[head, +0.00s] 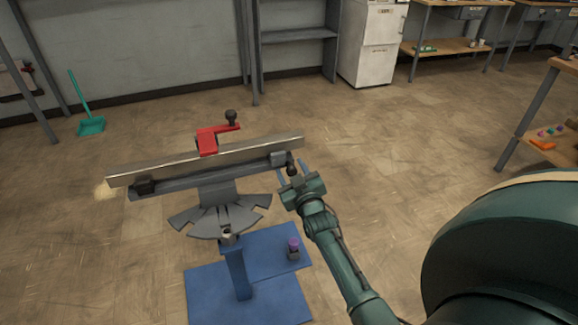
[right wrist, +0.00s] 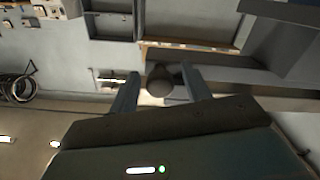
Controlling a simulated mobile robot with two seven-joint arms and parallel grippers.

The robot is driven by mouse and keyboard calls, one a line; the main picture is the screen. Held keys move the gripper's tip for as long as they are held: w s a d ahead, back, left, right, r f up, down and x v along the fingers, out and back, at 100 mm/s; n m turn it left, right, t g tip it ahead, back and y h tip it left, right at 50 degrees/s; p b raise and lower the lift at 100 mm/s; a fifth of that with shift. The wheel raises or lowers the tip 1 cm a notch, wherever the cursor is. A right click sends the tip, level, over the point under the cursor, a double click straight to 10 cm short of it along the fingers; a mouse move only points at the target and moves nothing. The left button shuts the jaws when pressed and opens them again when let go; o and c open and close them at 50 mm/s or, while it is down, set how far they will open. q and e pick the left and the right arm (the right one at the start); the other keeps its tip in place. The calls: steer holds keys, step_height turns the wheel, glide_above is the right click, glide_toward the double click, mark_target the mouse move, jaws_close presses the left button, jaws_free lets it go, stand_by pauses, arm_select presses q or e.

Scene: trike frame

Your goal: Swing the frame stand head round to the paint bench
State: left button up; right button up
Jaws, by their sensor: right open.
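The frame stand has a blue post (head: 238,272) and a grey notched fan plate (head: 222,220). On top its head carries a long grey bar (head: 215,182) and a pale metal beam (head: 170,168), with a red clamp (head: 207,141) over the beam. A dark knob (head: 290,158) sticks up at the head's right end. My right gripper (head: 293,173) is open at that knob. In the right wrist view the round knob (right wrist: 160,80) sits between the two spread fingers; contact cannot be told. My left gripper is out of view.
A blue base plate (head: 205,295) lies on the floor, with a small purple-topped item (head: 293,245) beside the post. A bench (head: 552,85) with coloured items stands at the right. A green dustpan (head: 91,126) is at the back left. Floor around the stand is mostly clear.

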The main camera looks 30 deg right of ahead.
steer(key=shift+r, duration=0.1)
steer(key=shift+c, duration=0.3)
jaws_close()
